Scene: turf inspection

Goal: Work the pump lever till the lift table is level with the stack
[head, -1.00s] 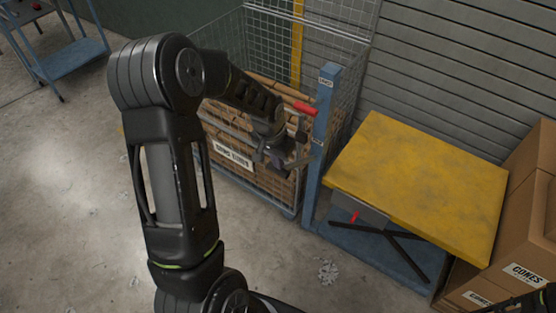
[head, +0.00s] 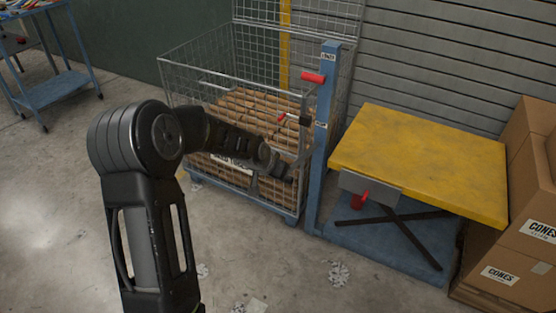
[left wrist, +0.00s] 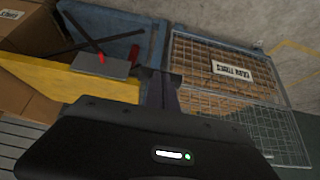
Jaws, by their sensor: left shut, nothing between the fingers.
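The lift table has a yellow top (head: 420,160) over dark crossed legs and a blue base. A grey panel (head: 369,188) with a small red part (head: 358,201) is at its front left corner. The stack of brown boxes marked CONES (head: 528,225) stands at its right; its top is higher than the yellow top. A blue post (head: 327,110) at the table's left carries a red grip (head: 313,77), apparently the pump lever. My left gripper (head: 282,170) is shut and empty, below and left of the red grip, apart from it. Its fingertips are hard to make out. My right gripper is out of view.
A wire cage (head: 185,88) holding brown lengths stands left of the post, behind my left arm. A blue trolley (head: 55,92) is at the far left. A slatted wall is behind the table. The front floor is mostly clear, with pale scraps (head: 340,274).

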